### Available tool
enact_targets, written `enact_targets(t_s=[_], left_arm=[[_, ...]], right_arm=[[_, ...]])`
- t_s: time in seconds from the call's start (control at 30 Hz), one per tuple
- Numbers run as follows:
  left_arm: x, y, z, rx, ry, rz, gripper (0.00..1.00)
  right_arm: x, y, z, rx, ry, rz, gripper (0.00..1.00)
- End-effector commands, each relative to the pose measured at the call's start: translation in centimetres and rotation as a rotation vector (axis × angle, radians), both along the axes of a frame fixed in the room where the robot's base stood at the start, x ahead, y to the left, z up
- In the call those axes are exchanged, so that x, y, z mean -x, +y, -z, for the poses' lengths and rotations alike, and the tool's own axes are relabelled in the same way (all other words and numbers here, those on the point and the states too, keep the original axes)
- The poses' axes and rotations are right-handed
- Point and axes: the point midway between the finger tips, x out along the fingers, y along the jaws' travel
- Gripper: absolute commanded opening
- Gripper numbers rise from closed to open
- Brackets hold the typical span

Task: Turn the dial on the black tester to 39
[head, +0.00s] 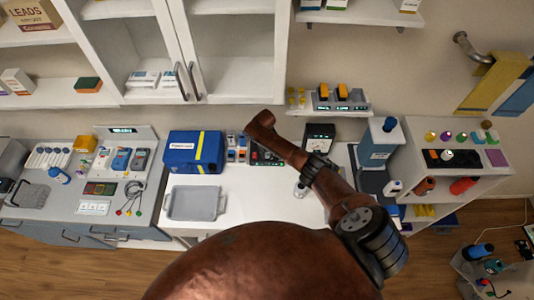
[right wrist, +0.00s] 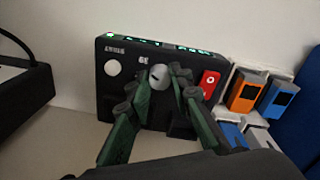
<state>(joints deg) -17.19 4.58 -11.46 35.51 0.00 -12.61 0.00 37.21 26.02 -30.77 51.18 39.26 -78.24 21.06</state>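The black tester (right wrist: 130,75) fills the middle of the right wrist view, with lit green displays along its upper edge. Its grey dial (right wrist: 158,78) is on the front face, between the fingertips of my right gripper (right wrist: 161,84). The fingertips are close to the dial on both sides; I cannot tell whether they touch it. The dial's setting is not readable. A pale round knob (right wrist: 113,68) and a red part (right wrist: 209,84) sit either side. In the head view the tester (head: 266,158) is partly hidden by my brown right arm. My left gripper is not in view.
A blue case (head: 194,152) and small orange and blue devices (right wrist: 247,93) stand beside the tester. A grey tray (head: 195,203) lies in front of the case. A dark box (head: 319,137) stands on the tester's other side. The white tabletop (head: 250,205) has free room in front.

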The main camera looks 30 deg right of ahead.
Motion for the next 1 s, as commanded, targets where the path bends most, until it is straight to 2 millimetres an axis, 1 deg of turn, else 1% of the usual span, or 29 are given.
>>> enact_targets(t_s=[0.03, 0.23, 0.57, 0.67, 0.77, 1.0], left_arm=[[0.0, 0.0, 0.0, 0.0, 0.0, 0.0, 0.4], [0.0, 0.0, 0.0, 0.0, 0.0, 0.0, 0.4], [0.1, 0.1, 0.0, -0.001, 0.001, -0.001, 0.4], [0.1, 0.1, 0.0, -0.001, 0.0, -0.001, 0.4], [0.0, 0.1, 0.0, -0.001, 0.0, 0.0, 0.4], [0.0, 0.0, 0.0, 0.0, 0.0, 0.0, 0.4]], right_arm=[[0.1, 0.1, 0.2, -0.002, 0.003, 0.0, 0.23], [0.1, 0.1, 0.1, -0.001, 0.001, -0.001, 0.37], [0.0, 0.0, -0.3, 0.0, -0.001, -0.001, 0.37], [-0.1, 0.1, -1.2, -0.001, -0.002, -0.001, 0.37], [-0.1, 0.1, -2.8, -0.001, -0.004, -0.002, 0.37], [-0.1, 0.4, -7.9, -0.001, -0.003, -0.002, 0.37]])
